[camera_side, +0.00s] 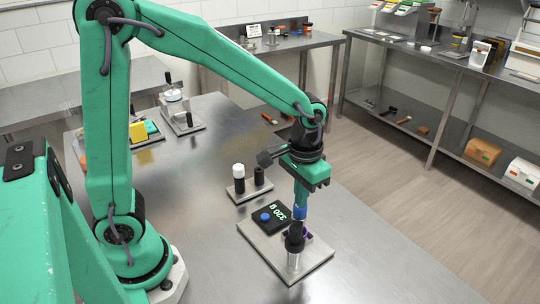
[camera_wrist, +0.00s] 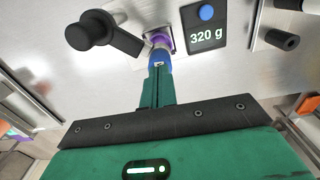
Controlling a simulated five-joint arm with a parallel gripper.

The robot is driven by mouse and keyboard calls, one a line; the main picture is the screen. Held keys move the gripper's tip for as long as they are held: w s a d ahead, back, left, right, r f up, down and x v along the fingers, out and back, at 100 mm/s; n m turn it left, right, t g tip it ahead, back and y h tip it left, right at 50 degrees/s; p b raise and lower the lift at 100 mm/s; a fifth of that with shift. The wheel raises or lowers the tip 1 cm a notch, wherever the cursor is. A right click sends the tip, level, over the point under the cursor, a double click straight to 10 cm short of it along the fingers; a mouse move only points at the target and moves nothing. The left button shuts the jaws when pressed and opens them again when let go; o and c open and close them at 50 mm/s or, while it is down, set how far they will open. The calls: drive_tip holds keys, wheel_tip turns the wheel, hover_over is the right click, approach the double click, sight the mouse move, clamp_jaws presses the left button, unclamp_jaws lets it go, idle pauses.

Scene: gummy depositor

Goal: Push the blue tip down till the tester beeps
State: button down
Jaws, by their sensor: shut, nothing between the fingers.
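My gripper (camera_side: 299,217) is shut, with nothing between its fingers, and points down over the tester (camera_side: 312,262), a metal plate on the table. The blue tip (camera_side: 300,211) is at the lower end of my fingers; it also shows in the wrist view (camera_wrist: 160,57). A purple piece (camera_wrist: 162,39) lies right at the tip, partly hidden by it; I cannot tell whether they touch. The tester's black display (camera_wrist: 206,37) reads 320 g and has a blue button (camera_wrist: 207,12) beside it. A black knob on a post (camera_side: 295,237) stands in front of the tip in the side view.
A small plate with a white-capped bottle (camera_side: 239,177) and a black cylinder (camera_side: 259,176) stands behind the tester. A press-like device (camera_side: 177,105) and a yellow block (camera_side: 138,131) are farther back. The table's front right is clear.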

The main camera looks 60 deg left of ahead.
drive_tip(key=shift+r, duration=3.5)
drive_tip(key=s+a+r+t, duration=0.4)
drive_tip(key=s+a, duration=0.4)
drive_tip(key=s, duration=0.4)
drive_tip(key=shift+s+a+r+t, duration=0.2)
drive_tip(key=shift+s+t, duration=0.05)
drive_tip(key=shift+t, duration=0.55)
